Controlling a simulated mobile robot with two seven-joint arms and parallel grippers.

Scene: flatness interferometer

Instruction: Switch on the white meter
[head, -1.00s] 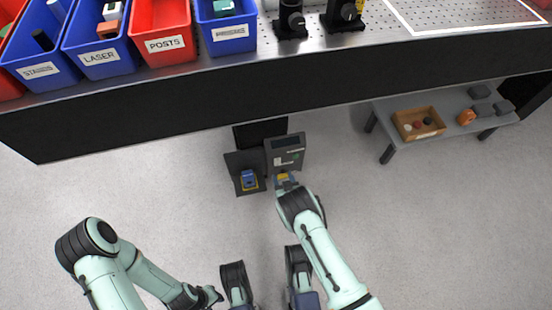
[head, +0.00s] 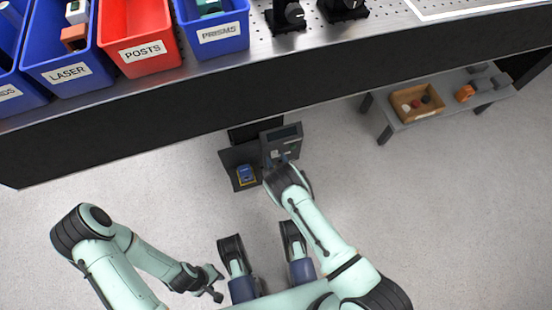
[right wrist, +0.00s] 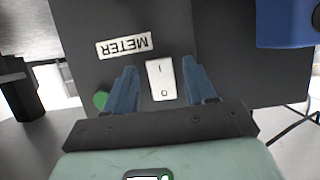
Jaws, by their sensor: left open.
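A dark grey upright panel (head: 283,140) stands below the bench front in the head view. In the right wrist view the panel (right wrist: 215,40) carries an upside-down METER label (right wrist: 124,46). Beside the label is a white rocker switch (right wrist: 160,80) marked I and O. My right gripper (right wrist: 159,64) has its two blue fingers apart, one on each side of the switch, with a gap at both sides. In the head view my right arm hides the panel's lower part and the fingertips. My left gripper (head: 214,288) is open and empty, low over the floor.
A green round part (right wrist: 101,100) sits left of the switch. A blue block with a yellow border (head: 246,175) is left of the panel. The bench (head: 180,130) overhangs behind. A low grey table (head: 400,122) with a wooden tray (head: 416,114) stands right. Floor between is clear.

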